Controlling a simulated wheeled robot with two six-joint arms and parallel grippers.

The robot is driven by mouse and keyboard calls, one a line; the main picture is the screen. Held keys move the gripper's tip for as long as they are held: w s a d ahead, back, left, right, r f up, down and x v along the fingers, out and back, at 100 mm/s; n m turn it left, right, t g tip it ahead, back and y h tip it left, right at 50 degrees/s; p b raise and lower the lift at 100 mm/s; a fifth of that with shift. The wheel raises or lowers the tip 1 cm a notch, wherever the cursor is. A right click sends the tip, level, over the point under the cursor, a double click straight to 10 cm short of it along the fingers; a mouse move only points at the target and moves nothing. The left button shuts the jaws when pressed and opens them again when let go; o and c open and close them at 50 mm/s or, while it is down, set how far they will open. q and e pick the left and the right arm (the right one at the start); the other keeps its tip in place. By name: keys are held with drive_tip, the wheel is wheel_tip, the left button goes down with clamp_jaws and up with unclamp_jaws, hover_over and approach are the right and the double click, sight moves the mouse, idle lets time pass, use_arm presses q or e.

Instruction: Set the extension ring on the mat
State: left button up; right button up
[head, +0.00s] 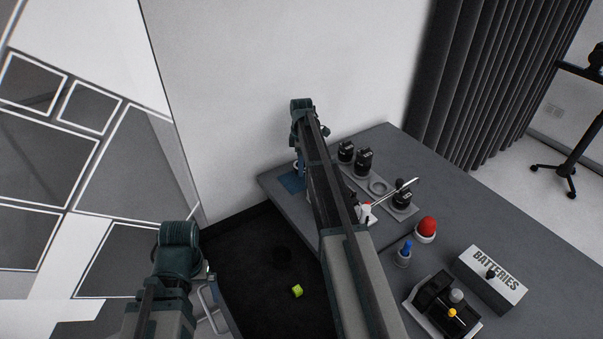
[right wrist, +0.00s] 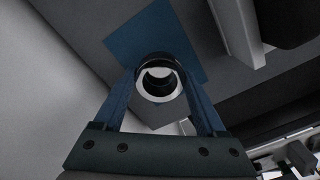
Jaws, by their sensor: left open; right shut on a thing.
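The extension ring (right wrist: 160,80), a dark ring with a pale, shiny rim, is held between the two blue fingers of my right gripper (right wrist: 165,88) in the right wrist view. The blue mat (right wrist: 150,30) lies on the table beyond and below it; the ring overlaps the mat's lower part in that view. I cannot tell the gap between them. In the head view the mat (head: 291,183) shows at the table's far left corner, partly covered by my right arm. My left arm's end (head: 180,245) is at lower left, away from the table; its fingers are hidden.
A grey holder (head: 361,187) with black cylinders stands right of my right arm. A red-domed object (head: 426,229), a blue-topped piece (head: 405,252), a batteries box (head: 491,278) and a black device (head: 443,304) stand nearer.

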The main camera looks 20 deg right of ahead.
wheel_tip(320, 180, down, 3)
drive_tip(key=shift+f+b, duration=0.1)
drive_tip(key=shift+b, duration=1.15)
drive_tip(key=o, duration=1.4)
drive_tip(key=shift+c, duration=0.2)
wheel_tip(320, 180, up, 12)
drive_tip(key=p, duration=1.2)
drive_tip(key=shift+r, duration=0.2)
